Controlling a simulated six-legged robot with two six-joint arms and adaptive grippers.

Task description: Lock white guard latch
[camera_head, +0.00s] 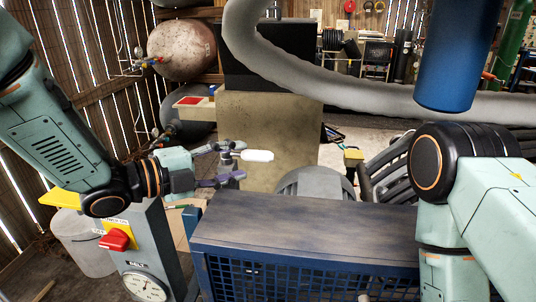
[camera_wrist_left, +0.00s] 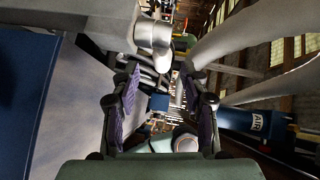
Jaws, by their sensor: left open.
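The white latch (camera_head: 257,155) is a short rounded white handle just above the far edge of the blue guard (camera_head: 300,225) in the head view. My left gripper (camera_head: 240,161) is open, with its purple-padded fingers one above the other. Its tips are close to the latch's left end; I cannot tell whether they touch it. In the left wrist view, a white rounded piece, apparently the latch (camera_wrist_left: 153,34), shows ahead of the open left gripper (camera_wrist_left: 160,72), near the top. Nothing is visibly held between the pads. My right gripper is out of view; only its arm shows at right.
A grey post with a red knob (camera_head: 115,239) and a dial gauge (camera_head: 145,287) stands below my left arm. A thick grey hose (camera_head: 330,90) crosses behind. A blue cylinder (camera_head: 460,55) hangs at upper right. A beige block (camera_head: 268,125) stands behind the latch.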

